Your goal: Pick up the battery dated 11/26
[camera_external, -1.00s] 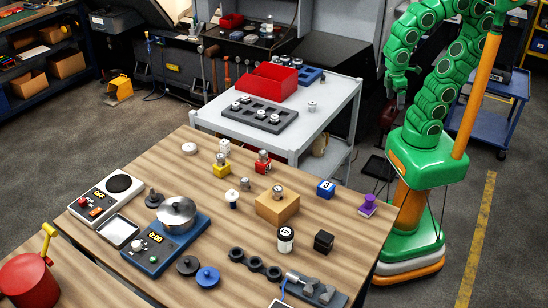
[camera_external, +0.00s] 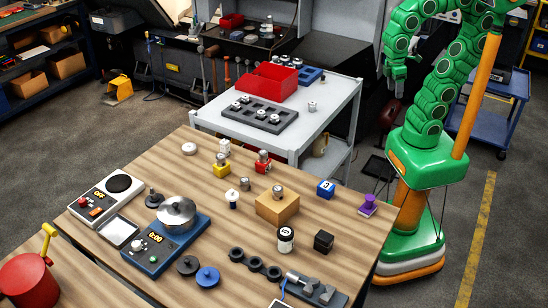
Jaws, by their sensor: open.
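No date of 11/26 is readable in this view, so I cannot tell which object is the battery. A small white cylinder with a dark lid and a dark mark (camera_external: 286,239) stands upright on the wooden table (camera_external: 330,215). Small metal-topped pieces stand nearby, one on a wooden block (camera_external: 277,207), one in a yellow holder (camera_external: 221,167) and one in a red holder (camera_external: 263,163). My gripper (camera_external: 399,88) hangs at the end of the green arm, behind and to the right of the table. It is open and empty, far from these objects.
A grey cart (camera_external: 330,100) with a slotted tray (camera_external: 245,117) and red bin (camera_external: 268,83) stands behind the table. A blue scale (camera_external: 165,247) holding a metal pot (camera_external: 177,213), a black cube (camera_external: 323,241) and a blue block (camera_external: 326,188) occupy the table.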

